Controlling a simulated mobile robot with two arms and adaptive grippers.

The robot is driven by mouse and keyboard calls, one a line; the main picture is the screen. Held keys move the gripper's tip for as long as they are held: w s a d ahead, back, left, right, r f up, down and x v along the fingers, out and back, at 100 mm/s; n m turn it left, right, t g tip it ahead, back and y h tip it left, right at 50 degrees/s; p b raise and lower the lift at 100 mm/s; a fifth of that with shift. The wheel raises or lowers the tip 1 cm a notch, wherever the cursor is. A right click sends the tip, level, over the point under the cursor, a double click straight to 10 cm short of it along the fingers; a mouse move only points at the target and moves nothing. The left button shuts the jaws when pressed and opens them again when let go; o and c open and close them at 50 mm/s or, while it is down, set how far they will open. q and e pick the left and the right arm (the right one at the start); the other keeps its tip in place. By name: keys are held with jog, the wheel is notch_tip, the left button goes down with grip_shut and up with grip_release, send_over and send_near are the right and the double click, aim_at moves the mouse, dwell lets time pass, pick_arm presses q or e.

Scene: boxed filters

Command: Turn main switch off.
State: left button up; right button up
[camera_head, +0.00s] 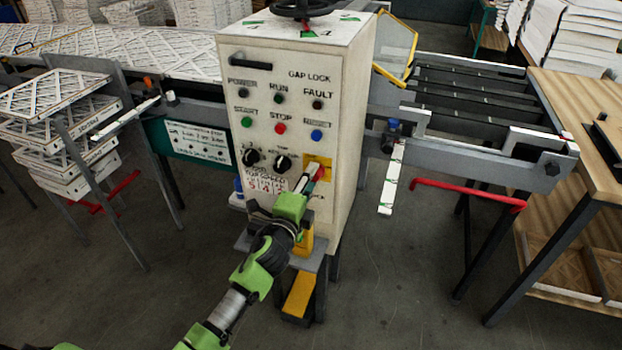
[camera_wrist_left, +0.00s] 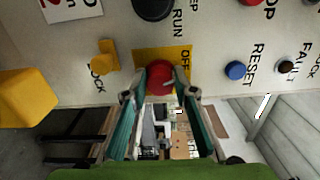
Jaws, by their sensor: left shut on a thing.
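The main switch is a red rotary knob (camera_wrist_left: 160,74) on a yellow plate (camera_head: 325,162) low at the right of the control panel's front face. The wrist view shows the word OFF on the plate (camera_wrist_left: 182,58). My left gripper (camera_head: 315,178) reaches up from below to the switch. In the wrist view its fingertips (camera_wrist_left: 160,93) stand on either side of the red knob and close on it. In the head view the gripper hides part of the knob, and its exact angle is hard to read. My right gripper is in neither view.
The white control cabinet (camera_head: 290,60) carries lamps, push buttons and two black selector knobs (camera_head: 265,160) beside the switch. A small yellow part (camera_wrist_left: 107,60) and a larger yellow block (camera_wrist_left: 25,97) are near the gripper. A red bar (camera_head: 465,190) is at right.

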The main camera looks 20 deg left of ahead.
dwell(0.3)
pick_arm(q)
jog(key=o, duration=1.1)
jog(key=s, duration=1.2)
jog(key=shift+a, duration=0.25)
